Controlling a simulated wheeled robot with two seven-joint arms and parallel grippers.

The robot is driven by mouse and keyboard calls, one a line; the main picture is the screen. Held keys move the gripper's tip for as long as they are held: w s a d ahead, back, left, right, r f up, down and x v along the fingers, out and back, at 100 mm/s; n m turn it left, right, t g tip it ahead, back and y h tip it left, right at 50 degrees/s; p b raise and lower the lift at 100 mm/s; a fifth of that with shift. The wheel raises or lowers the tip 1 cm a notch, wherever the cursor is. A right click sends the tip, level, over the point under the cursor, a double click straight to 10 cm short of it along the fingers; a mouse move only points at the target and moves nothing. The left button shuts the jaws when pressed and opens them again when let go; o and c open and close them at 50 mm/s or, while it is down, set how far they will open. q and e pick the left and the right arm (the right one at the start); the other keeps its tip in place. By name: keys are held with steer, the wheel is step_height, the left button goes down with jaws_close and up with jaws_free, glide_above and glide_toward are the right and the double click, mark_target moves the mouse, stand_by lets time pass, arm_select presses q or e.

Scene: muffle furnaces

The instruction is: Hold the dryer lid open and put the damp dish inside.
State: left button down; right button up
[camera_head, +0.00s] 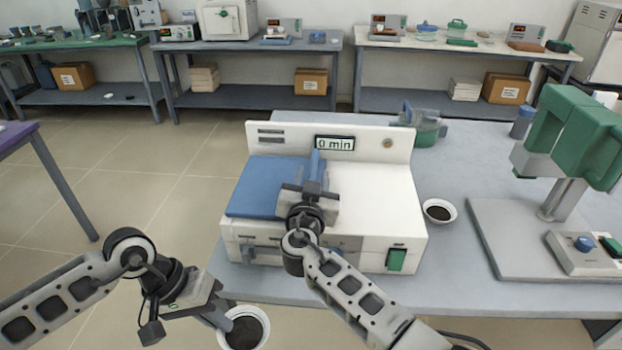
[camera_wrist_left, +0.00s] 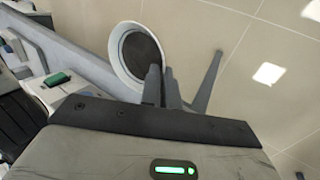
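The dryer (camera_head: 405,215) is a white box on the grey table, with a "0 min" display and a blue lid (camera_head: 262,185) that looks lowered at its left. My right gripper (camera_head: 312,180) is over the dryer top at the lid's right edge, beside an upright blue piece; its fingers are partly hidden. My left gripper (camera_head: 222,318) is shut on the rim of a white dish (camera_head: 262,320) with dark contents, off the table's front edge. In the left wrist view the dish (camera_wrist_left: 118,62) is at the fingertips (camera_wrist_left: 162,85).
A second white dish (camera_head: 453,205) with dark contents stands right of the dryer. A green-and-grey stand device (camera_head: 520,245) is further right. A green-lidded container (camera_head: 428,130) is behind the dryer.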

jaws_close()
steer(key=shift+d, duration=4.15)
glide_above(393, 206)
steer(key=shift+a, duration=0.45)
steer(key=shift+d+b, duration=0.3)
steer(key=shift+d, duration=0.1)
